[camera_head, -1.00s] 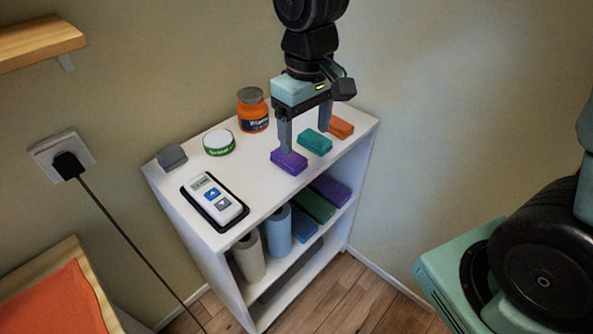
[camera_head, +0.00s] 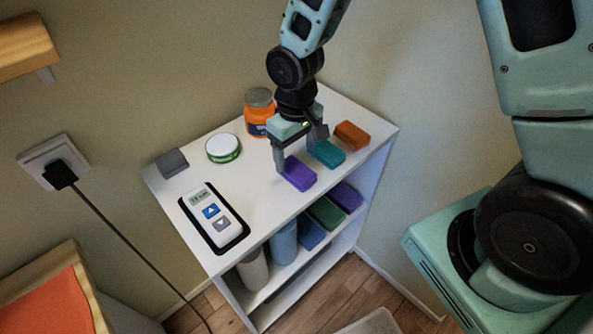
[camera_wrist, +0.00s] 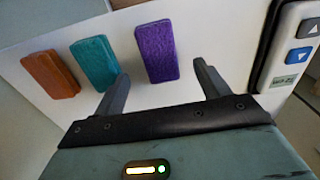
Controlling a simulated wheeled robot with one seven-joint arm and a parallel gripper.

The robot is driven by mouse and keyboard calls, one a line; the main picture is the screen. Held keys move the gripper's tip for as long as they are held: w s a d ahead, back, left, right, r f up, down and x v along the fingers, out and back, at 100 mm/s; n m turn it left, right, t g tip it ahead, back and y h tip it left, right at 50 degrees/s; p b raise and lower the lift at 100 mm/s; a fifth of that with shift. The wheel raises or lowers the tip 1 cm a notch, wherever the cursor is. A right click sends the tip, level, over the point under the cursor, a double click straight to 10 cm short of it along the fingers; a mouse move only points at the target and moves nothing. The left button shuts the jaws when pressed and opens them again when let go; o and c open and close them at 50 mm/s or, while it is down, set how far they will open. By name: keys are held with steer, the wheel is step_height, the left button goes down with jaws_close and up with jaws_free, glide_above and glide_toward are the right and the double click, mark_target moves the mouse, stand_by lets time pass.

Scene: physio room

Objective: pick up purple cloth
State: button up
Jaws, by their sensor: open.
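The purple cloth (camera_head: 299,173) is a small folded block on the top of the white shelf, near its front edge. In the wrist view the purple cloth (camera_wrist: 157,52) lies just beyond and between my two spread fingers. My gripper (camera_head: 296,164) is open and empty, low over the shelf top, with one finger close to the left side of the purple cloth. In the wrist view my gripper (camera_wrist: 160,85) shows both fingers apart, the left one near the teal block. The head view cannot tell whether a finger touches the cloth.
A teal block (camera_head: 327,153) and an orange block (camera_head: 351,134) lie to the right. An orange jar (camera_head: 258,112), a green-white tin (camera_head: 222,148), a grey block (camera_head: 172,163) and a remote on a black tray (camera_head: 213,216) share the white shelf (camera_head: 262,212). Folded cloths and rolls fill the shelf below.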

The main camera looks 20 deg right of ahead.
mark_target(295, 167)
steer(key=shift+w+f+p, duration=0.15)
steer(key=shift+f+p, duration=0.25)
steer(key=shift+f, duration=1.85)
steer(key=c, duration=1.1)
steer(key=shift+o, duration=0.2)
steer(key=shift+r, duration=0.1)
step_height(295, 167, up, 10)
steer(key=shift+b, duration=0.45)
steer(key=shift+o, duration=0.8)
steer(key=shift+c, duration=0.4)
